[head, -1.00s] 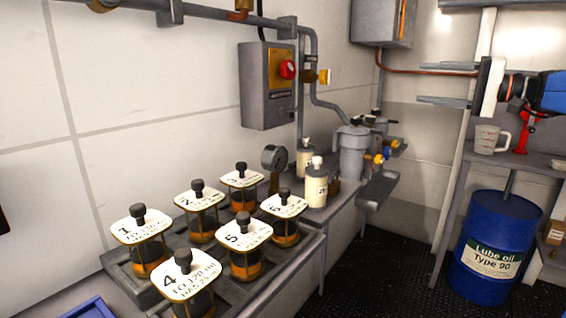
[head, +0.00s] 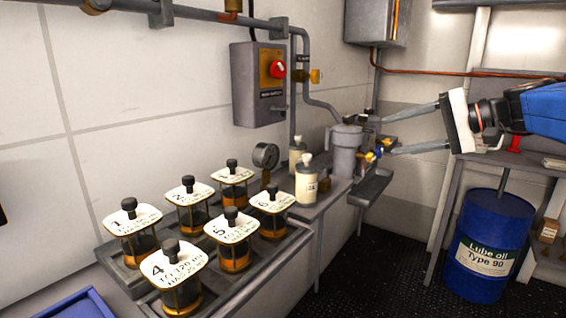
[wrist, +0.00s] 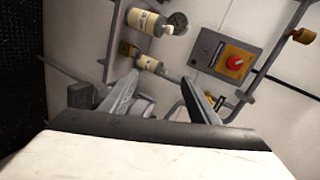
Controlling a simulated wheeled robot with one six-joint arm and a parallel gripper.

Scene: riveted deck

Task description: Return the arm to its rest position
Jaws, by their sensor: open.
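My gripper (head: 387,134) is at the right of the head view, at the end of my blue arm. Its two grey fingers point left and are spread apart, with nothing between them. In the head view they overlap the area of the grey filter housing (head: 346,150); I cannot tell the distance. The wrist view shows the two fingers of my gripper (wrist: 160,78) in front of the wall, with cream bottles (wrist: 147,21) and a switch box (wrist: 229,56) beyond them.
Several numbered jars (head: 234,231) stand in a rack on the left bench. A pressure gauge (head: 265,155) and a cream bottle (head: 307,186) stand behind. A blue drum (head: 492,245) stands at right under a shelf. The dark floor (head: 370,275) between is clear.

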